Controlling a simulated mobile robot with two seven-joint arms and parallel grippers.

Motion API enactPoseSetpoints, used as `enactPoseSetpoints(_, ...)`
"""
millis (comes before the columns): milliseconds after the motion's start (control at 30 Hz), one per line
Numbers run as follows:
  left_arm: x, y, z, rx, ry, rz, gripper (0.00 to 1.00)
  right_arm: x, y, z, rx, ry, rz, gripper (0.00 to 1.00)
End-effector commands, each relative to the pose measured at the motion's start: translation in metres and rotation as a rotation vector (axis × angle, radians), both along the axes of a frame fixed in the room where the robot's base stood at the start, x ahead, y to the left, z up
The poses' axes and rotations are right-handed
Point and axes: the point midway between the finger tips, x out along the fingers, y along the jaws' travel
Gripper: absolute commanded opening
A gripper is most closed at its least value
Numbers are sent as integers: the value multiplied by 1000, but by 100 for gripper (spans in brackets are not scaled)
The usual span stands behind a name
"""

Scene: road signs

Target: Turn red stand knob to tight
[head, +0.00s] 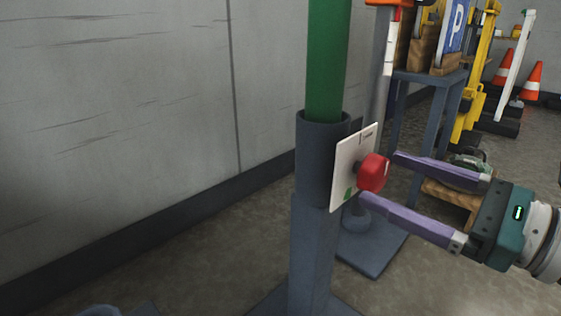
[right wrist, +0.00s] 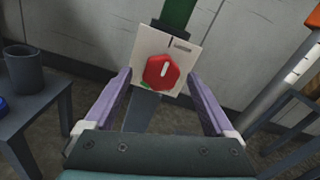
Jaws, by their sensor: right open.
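The red knob (head: 374,172) sits on a white plate (head: 346,167) fixed to the side of a dark grey stand (head: 316,222). A green pole (head: 327,62) stands upright in the stand's socket. My right gripper (head: 379,177) is open, with its purple fingertips above and below the knob in the head view. In the right wrist view the knob (right wrist: 161,72) lies ahead, between the open fingers, with a white pointer line on its face. A dark mark and small lettering show on the plate's top edge, and green at its lower left. I cannot tell whether the fingers touch the knob. My left gripper is not in view.
Behind the gripper a grey rack (head: 428,76) holds signs, including a blue P sign (head: 455,26). Orange cones (head: 532,80) stand farther back. In the right wrist view a grey table (right wrist: 40,100) with a dark cup (right wrist: 22,68) is at left.

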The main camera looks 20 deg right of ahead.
Motion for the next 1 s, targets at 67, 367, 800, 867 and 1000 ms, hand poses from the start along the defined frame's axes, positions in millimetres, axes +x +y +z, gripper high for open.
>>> enactPoseSetpoints(67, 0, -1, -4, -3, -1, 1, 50, 13, 5, 0, -2, -4, 1, 89)
enactPoseSetpoints(367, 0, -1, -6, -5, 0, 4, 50, 32, 13, 0, 2, 1, -1, 89)
enactPoseSetpoints(800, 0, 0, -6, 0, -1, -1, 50, 31, 13, 0, 2, 1, -1, 61)
enactPoseSetpoints(867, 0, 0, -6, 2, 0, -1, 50, 31, 13, 0, 2, 1, -1, 54)
enactPoseSetpoints(1000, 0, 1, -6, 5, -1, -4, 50, 31, 13, 0, 2, 1, -1, 38)
